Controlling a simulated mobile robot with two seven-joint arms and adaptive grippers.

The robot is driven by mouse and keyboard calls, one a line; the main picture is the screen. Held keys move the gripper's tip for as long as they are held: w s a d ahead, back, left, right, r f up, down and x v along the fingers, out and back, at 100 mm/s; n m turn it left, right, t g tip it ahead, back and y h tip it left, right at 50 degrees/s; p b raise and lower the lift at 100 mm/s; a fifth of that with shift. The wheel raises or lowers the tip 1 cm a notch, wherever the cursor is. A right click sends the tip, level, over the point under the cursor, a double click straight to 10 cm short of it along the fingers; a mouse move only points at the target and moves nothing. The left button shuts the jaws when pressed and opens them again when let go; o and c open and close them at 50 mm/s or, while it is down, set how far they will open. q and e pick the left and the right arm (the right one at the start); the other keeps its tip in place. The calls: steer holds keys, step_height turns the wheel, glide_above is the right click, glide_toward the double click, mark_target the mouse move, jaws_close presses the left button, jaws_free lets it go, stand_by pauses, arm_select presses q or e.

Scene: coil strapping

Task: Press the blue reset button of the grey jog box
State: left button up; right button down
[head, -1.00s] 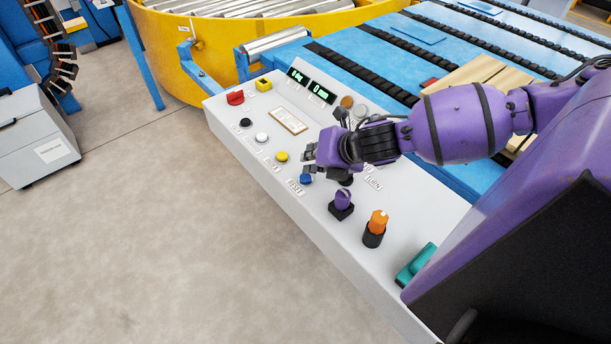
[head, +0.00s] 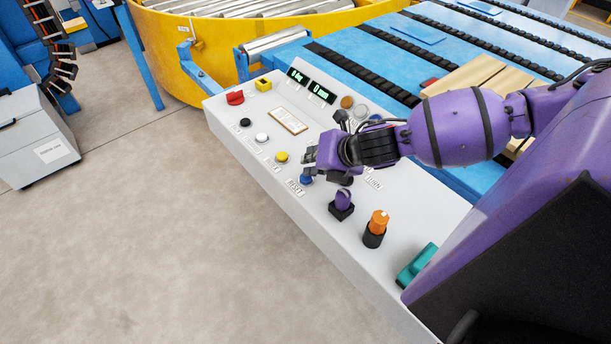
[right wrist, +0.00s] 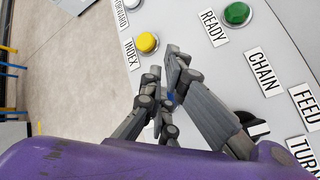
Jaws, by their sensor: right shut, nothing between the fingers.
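The grey jog box (head: 318,214) is a long sloped console with labelled buttons. Its blue reset button (head: 306,180) sits beside the RESET label on the near edge, partly covered by my fingers. My right gripper (head: 308,171) is shut and empty, with its fingertips at the blue button; I cannot tell whether they touch it. In the right wrist view, the shut fingers (right wrist: 172,62) hide nearly all of the button, and a small blue patch (right wrist: 170,97) shows between them. My left gripper is not in view.
A yellow button (head: 282,157) labelled INDEX stands close to the left of the fingers. A purple knob (head: 343,198), an orange knob (head: 377,222) and a teal switch (head: 416,264) stand to the right. Open floor lies left of the box.

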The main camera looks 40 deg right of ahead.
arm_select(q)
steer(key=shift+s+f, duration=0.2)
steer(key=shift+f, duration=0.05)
arm_select(e)
steer(key=shift+f, duration=0.55)
stand_by(0.4)
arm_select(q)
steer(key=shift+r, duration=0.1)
arm_select(e)
steer(key=shift+r, duration=0.1)
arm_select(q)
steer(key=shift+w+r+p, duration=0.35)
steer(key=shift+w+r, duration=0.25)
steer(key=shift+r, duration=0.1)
arm_select(e)
steer(key=shift+r, duration=0.85)
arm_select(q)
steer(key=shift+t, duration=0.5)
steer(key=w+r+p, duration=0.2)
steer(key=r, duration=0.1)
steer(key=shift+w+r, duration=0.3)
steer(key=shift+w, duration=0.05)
arm_select(e)
step_height(320, 180, up, 5)
steer(key=shift+r, duration=0.1)
